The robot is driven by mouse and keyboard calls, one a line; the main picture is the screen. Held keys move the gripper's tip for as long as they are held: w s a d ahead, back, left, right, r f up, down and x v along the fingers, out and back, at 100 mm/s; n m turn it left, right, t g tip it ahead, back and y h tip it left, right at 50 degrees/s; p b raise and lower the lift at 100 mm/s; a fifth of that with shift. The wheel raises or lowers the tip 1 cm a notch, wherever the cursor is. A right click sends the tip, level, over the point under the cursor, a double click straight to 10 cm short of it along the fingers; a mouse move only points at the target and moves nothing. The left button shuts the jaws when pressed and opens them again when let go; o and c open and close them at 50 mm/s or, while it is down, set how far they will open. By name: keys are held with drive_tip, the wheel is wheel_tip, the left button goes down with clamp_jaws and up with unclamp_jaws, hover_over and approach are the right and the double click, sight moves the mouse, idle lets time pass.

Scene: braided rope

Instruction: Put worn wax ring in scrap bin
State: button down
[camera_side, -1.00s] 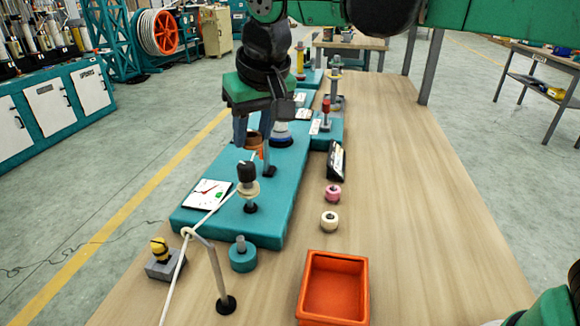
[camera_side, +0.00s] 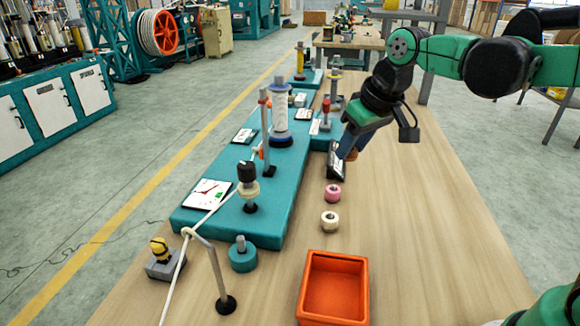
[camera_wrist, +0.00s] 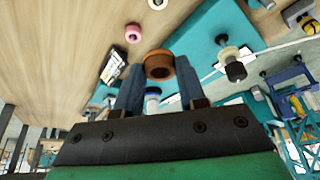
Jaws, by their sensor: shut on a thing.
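My gripper (camera_wrist: 157,82) is shut on a brown-orange ring (camera_wrist: 158,64), the worn wax ring, which sits between the fingertips in the wrist view. In the side view my gripper (camera_side: 347,148) is tilted above the wooden table, over the dark display unit. There the ring (camera_side: 352,155) is partly hidden by the fingers. The orange scrap bin (camera_side: 337,256) is an open square box at the front of the table, well nearer the side camera than my gripper. Its inside looks empty.
A pink ring (camera_side: 333,193) and a cream ring (camera_side: 330,221) lie on the table between the display unit (camera_side: 336,168) and the bin. The teal platform (camera_side: 270,200) with upright posts and a taut white rope stands to the left. The table's right side is clear.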

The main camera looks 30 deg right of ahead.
drive_tip(key=s+a+f+n+g+y, duration=0.25)
drive_tip(key=s+a+f+n, duration=0.3)
drive_tip(key=n, duration=0.45)
drive_tip(key=n+g+y, duration=0.2)
drive_tip(key=n, duration=0.6)
hover_over(329, 303)
drive_tip(key=d, duration=0.2)
wheel_tip(329, 303, down, 2)
drive_tip(key=shift+a+f, duration=0.15)
drive_tip(key=shift+f, duration=2.05)
drive_tip(key=shift+a+f, duration=0.1)
drive_tip(key=shift+f, duration=2.1)
drive_tip(key=shift+c, duration=2.1)
unclamp_jaws()
drive_tip(key=shift+r, duration=0.1)
drive_tip(key=shift+r, duration=1.45)
drive_tip(key=shift+r, duration=0.1)
